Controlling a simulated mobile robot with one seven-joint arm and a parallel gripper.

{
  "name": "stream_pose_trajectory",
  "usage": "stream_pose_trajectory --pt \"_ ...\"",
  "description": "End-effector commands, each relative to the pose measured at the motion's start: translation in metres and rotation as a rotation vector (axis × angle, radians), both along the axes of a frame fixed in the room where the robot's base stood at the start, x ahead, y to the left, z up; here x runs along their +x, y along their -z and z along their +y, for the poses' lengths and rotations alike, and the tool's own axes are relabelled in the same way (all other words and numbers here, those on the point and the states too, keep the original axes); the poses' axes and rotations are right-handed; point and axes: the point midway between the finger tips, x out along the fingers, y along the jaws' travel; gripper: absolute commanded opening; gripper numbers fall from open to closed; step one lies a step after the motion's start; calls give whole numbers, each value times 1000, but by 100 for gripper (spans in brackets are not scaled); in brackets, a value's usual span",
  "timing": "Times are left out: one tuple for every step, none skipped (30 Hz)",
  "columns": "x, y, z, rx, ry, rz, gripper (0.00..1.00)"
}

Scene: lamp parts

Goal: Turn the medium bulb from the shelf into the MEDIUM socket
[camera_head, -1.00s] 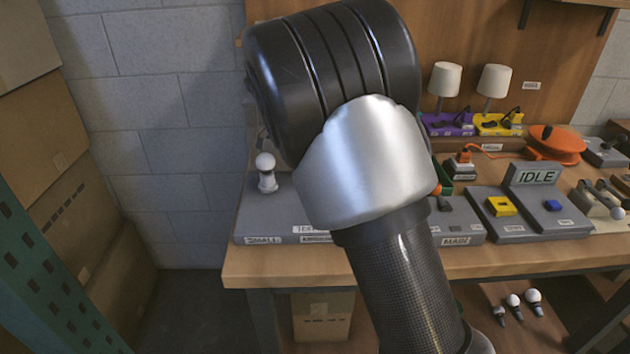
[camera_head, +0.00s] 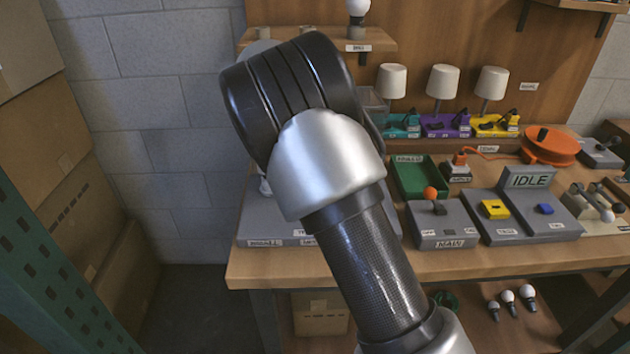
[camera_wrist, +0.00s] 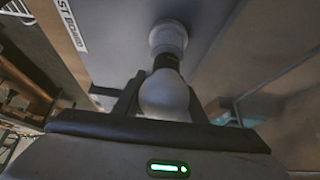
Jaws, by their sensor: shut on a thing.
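In the wrist view my gripper (camera_wrist: 163,102) is shut on a white bulb (camera_wrist: 164,95), its round glass between the two fingers. The bulb's dark base points away from me, toward a round white piece (camera_wrist: 168,38) on the grey test board (camera_wrist: 125,30). I cannot tell whether base and piece touch, or whether that piece is a socket or another bulb. In the head view the board (camera_head: 270,228) lies at the table's left end, its SMALL label showing. My arm hides the gripper, held bulb and most of the board there; no MEDIUM label is readable.
A white bulb (camera_head: 357,8) stands on the wall shelf (camera_head: 385,40). Several lamps stand behind. More bulbs (camera_head: 508,300) lie under the table.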

Motion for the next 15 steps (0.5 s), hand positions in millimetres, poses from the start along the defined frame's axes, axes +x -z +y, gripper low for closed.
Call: stream_pose_trajectory --pt "-6 1 -2 -6 32 21 21" --pt "-7 1 -2 -6 49 21 21" --pt "-8 4 -2 -5 49 21 42" --pt "-7 4 -2 -4 47 20 48" --pt "-7 4 -1 -4 45 18 53" --pt "-7 3 -1 -4 45 18 59" --pt "-6 3 -1 -4 44 17 59" --pt "-6 3 -1 -4 44 16 59" --pt "-6 3 -1 -3 42 14 59" --pt "-6 2 -1 -3 42 14 59" --pt "-5 2 -1 -3 42 13 59" --pt "-5 2 -1 -3 41 13 59" --pt "-5 2 0 -3 41 12 59" --pt "-5 2 0 -3 41 12 59" --pt "-5 1 0 -3 40 11 59"
